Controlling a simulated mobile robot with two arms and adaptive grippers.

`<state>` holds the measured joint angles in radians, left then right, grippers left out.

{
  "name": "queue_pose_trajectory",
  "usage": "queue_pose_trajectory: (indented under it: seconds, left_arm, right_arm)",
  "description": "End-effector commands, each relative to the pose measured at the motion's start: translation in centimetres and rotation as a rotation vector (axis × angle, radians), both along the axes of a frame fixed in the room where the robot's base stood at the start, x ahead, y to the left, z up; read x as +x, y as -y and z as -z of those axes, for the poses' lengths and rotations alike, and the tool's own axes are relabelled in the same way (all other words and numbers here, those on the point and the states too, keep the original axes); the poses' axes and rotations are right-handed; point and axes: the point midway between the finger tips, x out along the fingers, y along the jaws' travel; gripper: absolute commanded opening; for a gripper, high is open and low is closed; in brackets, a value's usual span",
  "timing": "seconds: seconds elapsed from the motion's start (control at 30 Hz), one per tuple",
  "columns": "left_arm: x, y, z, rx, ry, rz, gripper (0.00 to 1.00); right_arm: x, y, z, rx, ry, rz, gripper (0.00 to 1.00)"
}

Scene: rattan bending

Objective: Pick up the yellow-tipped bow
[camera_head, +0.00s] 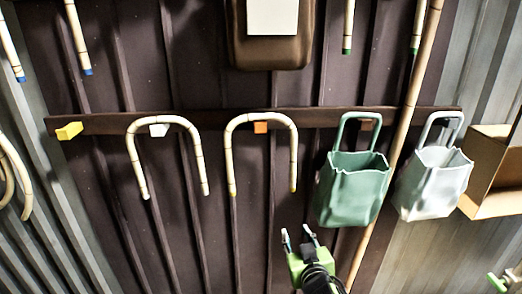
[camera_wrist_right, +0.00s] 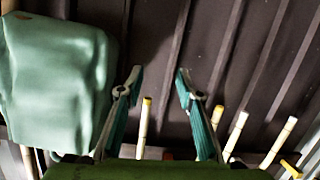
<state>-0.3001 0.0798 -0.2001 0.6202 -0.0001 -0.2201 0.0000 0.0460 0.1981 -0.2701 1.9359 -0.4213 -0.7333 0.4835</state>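The yellow-tipped bow (camera_head: 262,118) is a pale cane arch with dark bands. It hangs on an orange peg (camera_head: 260,127) with both legs pointing down. My right gripper (camera_head: 299,230) is open and empty, below and slightly right of the bow's right leg. In the right wrist view, my right gripper (camera_wrist_right: 160,73) shows spread fingers. One yellow-tipped leg of the bow (camera_wrist_right: 143,125) appears between them, beyond and not touching as far as I can tell. My left gripper is not identifiable.
A white-tipped bow (camera_head: 165,120) hangs to the left on a white peg. A green bag (camera_head: 352,190) hangs close on the right, with a white bag (camera_head: 433,185) beyond it. A long pole (camera_head: 405,120) leans behind the bags. A yellow peg (camera_head: 69,131) is bare.

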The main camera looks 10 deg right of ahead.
Motion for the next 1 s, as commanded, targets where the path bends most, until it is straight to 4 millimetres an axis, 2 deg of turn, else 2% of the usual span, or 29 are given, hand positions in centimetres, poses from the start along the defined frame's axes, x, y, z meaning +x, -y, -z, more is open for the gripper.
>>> queue_pose_trajectory:
  seconds: [0.03, 0.1, 0.2, 0.3, 0.47, 0.8, 1.0]
  left_arm:
    - [0.0, 0.0, 0.0, 0.000, 0.000, 0.000, 0.40]
    - [0.0, 0.0, 0.0, 0.000, 0.000, 0.000, 0.40]
    - [0.0, 0.0, 0.0, 0.000, 0.000, 0.000, 0.40]
    - [0.0, 0.0, -0.1, 0.000, 0.000, 0.000, 0.40]
    - [0.0, 0.0, -0.7, 0.000, 0.000, 0.000, 0.40]
    - [0.0, 0.0, -2.2, 0.000, 0.000, 0.000, 0.40]
    - [0.0, 0.0, -2.4, 0.000, 0.000, 0.000, 0.40]
  right_arm:
    - [-0.1, -0.1, -4.3, 0.014, 0.072, 0.008, 0.33]
    - [-0.5, 0.0, -8.7, 0.033, 0.147, 0.020, 0.33]
    - [-1.3, 0.2, -12.9, 0.055, 0.220, 0.033, 0.33]
    - [-1.7, 0.3, -14.9, 0.067, 0.255, 0.040, 0.33]
    - [-0.2, 0.5, -15.6, 0.069, 0.263, 0.042, 0.33]
    - [5.5, 1.0, -15.5, 0.068, 0.261, 0.040, 0.33]
    - [6.7, 1.1, -15.4, 0.070, 0.262, 0.039, 0.33]
